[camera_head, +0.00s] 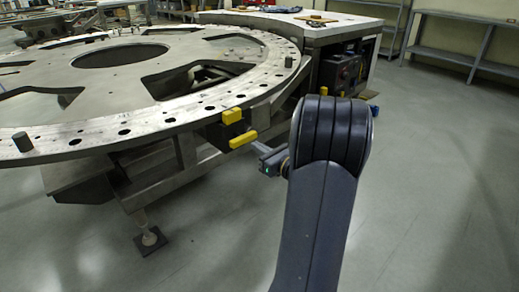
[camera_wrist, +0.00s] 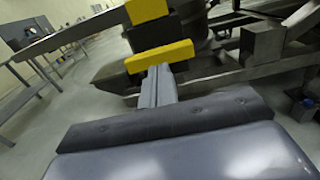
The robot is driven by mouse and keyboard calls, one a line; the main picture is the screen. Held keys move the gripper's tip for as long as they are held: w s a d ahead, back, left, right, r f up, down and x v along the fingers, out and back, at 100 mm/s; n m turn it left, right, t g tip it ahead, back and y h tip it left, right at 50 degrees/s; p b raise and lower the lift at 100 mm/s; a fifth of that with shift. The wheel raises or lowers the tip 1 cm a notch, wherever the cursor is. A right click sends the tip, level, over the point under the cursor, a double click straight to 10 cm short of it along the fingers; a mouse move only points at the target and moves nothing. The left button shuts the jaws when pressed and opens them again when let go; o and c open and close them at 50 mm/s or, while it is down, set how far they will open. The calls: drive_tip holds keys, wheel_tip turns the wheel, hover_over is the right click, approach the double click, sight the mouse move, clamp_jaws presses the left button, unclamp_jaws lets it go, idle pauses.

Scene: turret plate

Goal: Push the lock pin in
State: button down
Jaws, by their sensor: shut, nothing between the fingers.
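The round turret plate (camera_head: 110,137) is a large grey metal disc with holes along its rim. At its near right edge sit two yellow pieces, an upper block (camera_head: 232,115) and a lower bar (camera_head: 243,139), beside a dark housing. I cannot tell for sure which is the lock pin; the lower bar may be its handle. In the wrist view the upper block (camera_wrist: 146,10) and lower bar (camera_wrist: 160,55) lie ahead. My gripper (camera_head: 256,148) is shut and empty, its fingertips (camera_wrist: 158,70) at the lower bar's near side. Whether they touch it is unclear.
Dark upright pegs (camera_head: 23,142) stand on the plate's rim. A cabinet (camera_head: 345,65) with a worktop stands behind on the right. The metal support frame (camera_head: 185,150) is below the plate. A shelf (camera_head: 465,50) stands at the back right. The floor on the right is clear.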

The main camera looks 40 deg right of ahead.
drive_tip(key=s+d+p, duration=0.1)
drive_tip(key=s, duration=1)
drive_tip(key=shift+w, duration=0.1)
